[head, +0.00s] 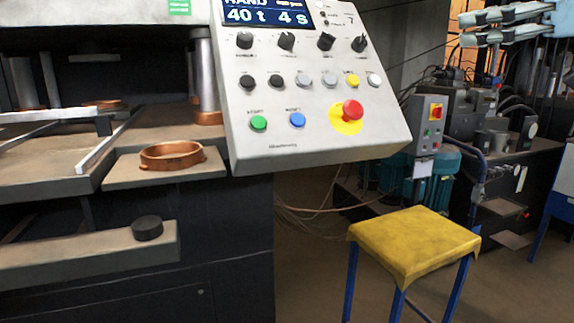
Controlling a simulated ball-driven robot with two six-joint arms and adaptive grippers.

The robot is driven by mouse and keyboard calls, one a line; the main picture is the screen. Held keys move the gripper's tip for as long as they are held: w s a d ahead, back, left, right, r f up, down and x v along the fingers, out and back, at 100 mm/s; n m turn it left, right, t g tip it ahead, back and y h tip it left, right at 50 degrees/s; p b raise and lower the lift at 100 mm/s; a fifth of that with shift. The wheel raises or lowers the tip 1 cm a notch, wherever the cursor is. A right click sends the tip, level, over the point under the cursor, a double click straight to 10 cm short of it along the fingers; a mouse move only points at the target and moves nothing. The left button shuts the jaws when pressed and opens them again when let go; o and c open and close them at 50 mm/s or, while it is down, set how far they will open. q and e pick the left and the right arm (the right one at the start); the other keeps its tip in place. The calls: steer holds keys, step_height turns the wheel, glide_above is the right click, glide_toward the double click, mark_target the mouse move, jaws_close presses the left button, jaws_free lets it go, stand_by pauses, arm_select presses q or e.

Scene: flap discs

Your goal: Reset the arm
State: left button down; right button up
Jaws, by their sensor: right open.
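My right gripper (467,29) shows at the top right edge of the head view, pale blue-grey, with its fingers pointing left. It is open, with a gap between the fingers and nothing seen between them. It appears in front of the background machinery, apart from the control panel and the stool. Most of my right arm is cut off by the picture edge. My left gripper is not in view.
A grey control panel (300,165) with knobs, buttons and a red emergency stop (352,110) fills the centre. A copper ring (171,156) sits on a press ledge at left, above a black puck (147,228). A yellow stool (413,243) stands at lower right.

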step_height(320, 180, down, 26)
steer(key=w+d+m+g+h, duration=0.1)
steer(key=m+h, duration=0.2)
steer(key=m, duration=0.3)
steer(key=s+d+f+m+g+h, duration=0.15)
steer(key=s+f, duration=0.25)
steer(key=f, duration=0.9)
steer(key=s+d+f+m+g+h, duration=0.1)
steer(key=s+d+f+m+h, duration=0.2)
steer(key=f, duration=1.1)
steer(key=s+f+m+g+h, duration=0.2)
steer(key=s+f+g, duration=0.2)
steer(key=s+f, duration=1.6)
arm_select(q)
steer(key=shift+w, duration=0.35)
arm_select(e)
steer(key=s+a+f+g+h, duration=0.1)
steer(key=s+f, duration=0.3)
steer(key=s, duration=0.5)
steer(key=s+a+f+g+h, duration=0.1)
steer(key=s+f, duration=0.3)
steer(key=s, duration=0.6)
steer(key=s+a+f+g+h, duration=0.1)
steer(key=s+f, duration=0.3)
steer(key=s, duration=0.5)
steer(key=shift+s+g, duration=0.35)
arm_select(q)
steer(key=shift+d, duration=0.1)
arm_select(e)
steer(key=shift+m, duration=0.25)
